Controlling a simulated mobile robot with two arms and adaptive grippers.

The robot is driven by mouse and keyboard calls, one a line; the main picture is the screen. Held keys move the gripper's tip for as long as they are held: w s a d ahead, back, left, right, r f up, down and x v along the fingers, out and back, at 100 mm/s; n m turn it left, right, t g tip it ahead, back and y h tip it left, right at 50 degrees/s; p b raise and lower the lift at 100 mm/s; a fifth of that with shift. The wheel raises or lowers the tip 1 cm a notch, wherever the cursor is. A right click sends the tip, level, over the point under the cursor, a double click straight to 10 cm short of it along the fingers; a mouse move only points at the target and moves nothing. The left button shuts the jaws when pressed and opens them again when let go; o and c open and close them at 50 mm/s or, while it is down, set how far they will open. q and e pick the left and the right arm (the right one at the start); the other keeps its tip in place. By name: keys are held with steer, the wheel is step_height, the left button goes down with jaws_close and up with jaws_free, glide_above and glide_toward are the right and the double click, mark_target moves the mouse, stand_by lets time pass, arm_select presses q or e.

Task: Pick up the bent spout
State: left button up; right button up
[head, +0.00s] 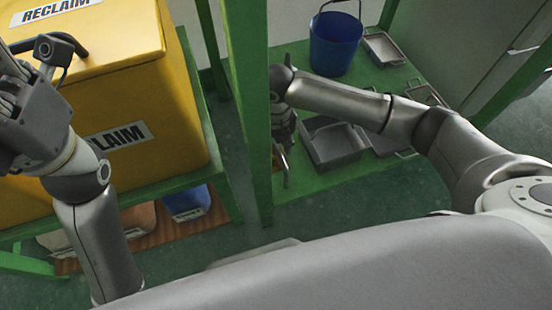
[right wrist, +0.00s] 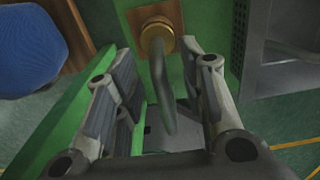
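The bent spout (right wrist: 162,90) shows in the right wrist view as a grey curved pipe on a brass-coloured round fitting (right wrist: 158,38). The fitting sits on a brown plate. My right gripper (right wrist: 166,82) is open, with one finger on each side of the spout. I see a gap between the spout and both fingers. In the head view my right gripper (head: 283,150) points down beside a green post and partly hides the spout area. My left gripper (head: 12,95) is at the left edge, partly cut off, and its fingers are unclear.
A yellow RECLAIM box (head: 150,95) stands on a green stand at left, with bins below. The green post (head: 245,100) rises close beside my right gripper. A green shelf (head: 345,178) at right holds a blue bucket (head: 335,43) and several metal trays (head: 335,145).

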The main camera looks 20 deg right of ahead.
steer(key=shift+f, duration=0.3)
jaws_close()
steer(key=shift+r, duration=0.1)
